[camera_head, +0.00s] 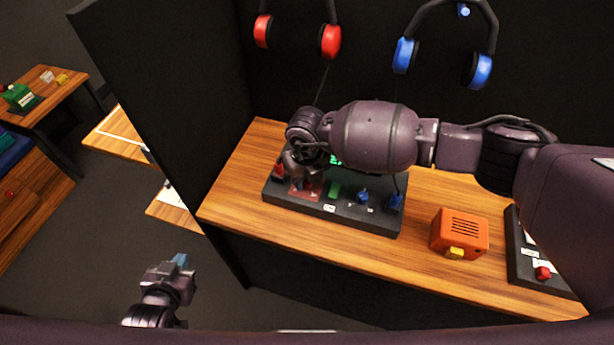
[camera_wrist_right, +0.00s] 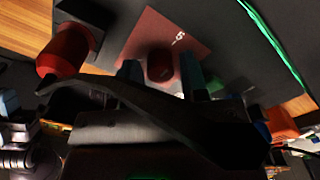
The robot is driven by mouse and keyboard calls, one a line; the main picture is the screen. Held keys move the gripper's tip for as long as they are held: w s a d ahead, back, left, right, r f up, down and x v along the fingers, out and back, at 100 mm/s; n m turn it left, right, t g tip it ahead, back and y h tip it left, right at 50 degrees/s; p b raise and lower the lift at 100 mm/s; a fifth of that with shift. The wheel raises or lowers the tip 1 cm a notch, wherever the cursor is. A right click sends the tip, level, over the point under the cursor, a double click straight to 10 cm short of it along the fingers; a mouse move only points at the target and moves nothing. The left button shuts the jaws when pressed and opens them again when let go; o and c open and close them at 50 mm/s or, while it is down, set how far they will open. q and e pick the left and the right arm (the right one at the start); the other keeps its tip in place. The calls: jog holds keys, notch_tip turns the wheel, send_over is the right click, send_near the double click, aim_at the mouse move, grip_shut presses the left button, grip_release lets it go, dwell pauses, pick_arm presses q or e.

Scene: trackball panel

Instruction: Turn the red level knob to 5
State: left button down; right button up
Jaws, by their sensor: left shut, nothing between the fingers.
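The black control panel (camera_head: 355,215) lies on the wooden desk. Its red plate (camera_head: 309,194) is partly hidden by my right gripper (camera_head: 300,180), which points down over it. In the right wrist view a small dark red knob (camera_wrist_right: 160,66) stands on the red plate (camera_wrist_right: 165,30), beside a white "5" mark (camera_wrist_right: 178,38). The blue fingertips of my right gripper (camera_wrist_right: 160,74) stand on either side of this knob, with small gaps; it looks open around it. The knob's pointer direction is unclear. My left gripper (camera_head: 180,262) is shut and empty, low at the left, away from the desk.
A larger red control (camera_wrist_right: 64,48) stands close beside the red plate. Green (camera_head: 334,190) and blue (camera_head: 363,196) controls are further right on the panel. An orange box (camera_head: 459,233) stands right of the panel. Red (camera_head: 330,41) and blue (camera_head: 480,71) headphones hang behind.

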jog(key=shift+o, duration=0.9)
jog(key=shift+r, duration=0.15)
notch_tip(320, 180, up, 10)
jog(key=shift+r, duration=0.25)
